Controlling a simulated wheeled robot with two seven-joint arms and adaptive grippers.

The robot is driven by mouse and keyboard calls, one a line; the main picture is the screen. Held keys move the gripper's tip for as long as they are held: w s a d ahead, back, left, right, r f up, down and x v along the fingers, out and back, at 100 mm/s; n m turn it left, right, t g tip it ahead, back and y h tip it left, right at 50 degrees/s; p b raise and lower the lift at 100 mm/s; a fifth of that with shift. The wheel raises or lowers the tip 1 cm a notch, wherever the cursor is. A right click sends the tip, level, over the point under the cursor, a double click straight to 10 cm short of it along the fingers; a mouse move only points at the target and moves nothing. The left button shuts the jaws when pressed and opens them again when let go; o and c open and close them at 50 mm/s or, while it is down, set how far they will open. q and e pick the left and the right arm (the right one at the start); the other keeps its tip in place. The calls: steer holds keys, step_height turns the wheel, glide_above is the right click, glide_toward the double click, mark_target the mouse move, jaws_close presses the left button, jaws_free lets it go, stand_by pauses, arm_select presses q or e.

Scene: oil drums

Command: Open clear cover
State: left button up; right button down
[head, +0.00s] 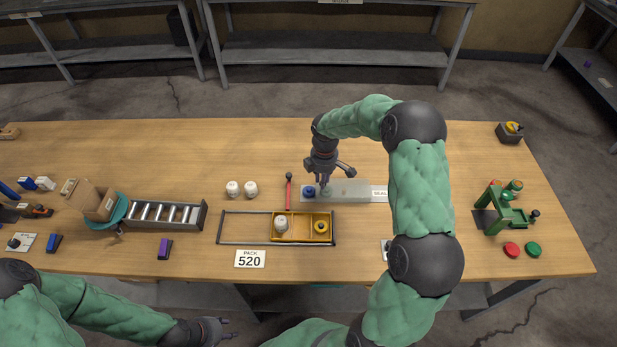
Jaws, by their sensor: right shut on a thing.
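A grey box (350,191) with a label at its right end, partly hidden by my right arm, lies near the middle of the table. A blue button (309,191) is at its left end. The clear cover (327,193) shows as a small pale, see-through shape beside the blue button, and its outline is hard to make out. My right gripper (325,184) points down at the box from above and is shut on the cover. My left gripper (229,328) is empty, low in front of the table, with its fingertips apart.
A yellow tray (300,238) on a dark frame stands just in front of the box, holding a white and a yellow drum. A red-handled lever (289,190) and two white drums (241,189) are to the left. A green press (500,212) stands at the right.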

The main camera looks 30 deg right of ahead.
mark_target(358, 188)
steer(key=s+d, duration=0.2)
steer(key=d, duration=0.1)
steer(key=s+d+p, duration=0.1)
steer(key=s+d, duration=0.1)
steer(key=d, duration=0.2)
steer(key=s+d, duration=0.2)
steer(key=d, duration=0.1)
steer(key=shift+s+d+f+p, duration=0.1)
steer(key=shift+s+d+p, duration=0.05)
steer(key=shift+s+p, duration=0.2)
steer(key=c, duration=1.1)
jaws_free()
steer(key=shift+w, duration=0.1)
steer(key=shift+r, duration=0.55)
step_height(358, 188, up, 11)
